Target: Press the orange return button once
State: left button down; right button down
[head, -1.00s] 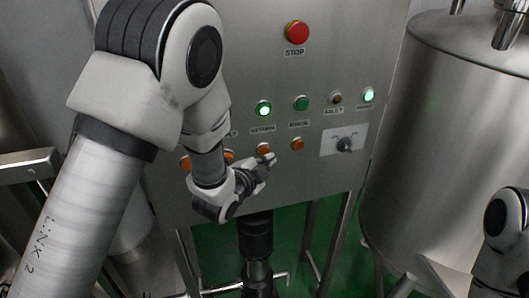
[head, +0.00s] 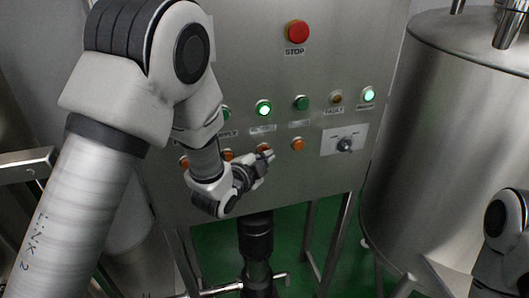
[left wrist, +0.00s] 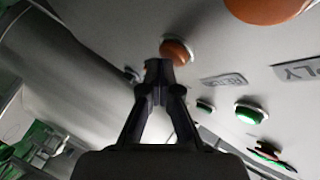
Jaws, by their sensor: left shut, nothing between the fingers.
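The orange return button (head: 263,148) is in the lower row of the grey control panel, under a lit green button and its label. In the head view it is partly covered by my left gripper (head: 267,155), whose tips are right by it. In the left wrist view the orange button (left wrist: 176,52) shows just beyond the tips of the left gripper (left wrist: 157,66), slightly up and right of them. The left fingers are shut with nothing between them. I cannot tell whether the tips touch the button. My right gripper is out of view.
Orange buttons sit on both sides, one at right (head: 297,144) and one at left (head: 228,155). Above are a lit green button (head: 263,108) and a red STOP button (head: 297,32). A selector knob (head: 344,145) is at right. A steel tank (head: 440,130) stands beside the panel.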

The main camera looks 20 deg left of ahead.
pick_arm(q)
jog(key=shift+w+a, duration=0.1)
jog(key=shift+w, duration=0.1)
dwell(0.5)
jog(key=shift+s+d, duration=0.45)
jog(key=shift+s, duration=0.3)
jog(key=s+d, duration=0.1)
jog(key=s, duration=0.1)
jog(key=s+d+b, duration=0.1)
jog(key=s+d, duration=0.1)
jog(key=shift+s, duration=0.1)
jog(key=shift+r, duration=0.1)
dwell(0.4)
jog(key=shift+a, duration=0.1)
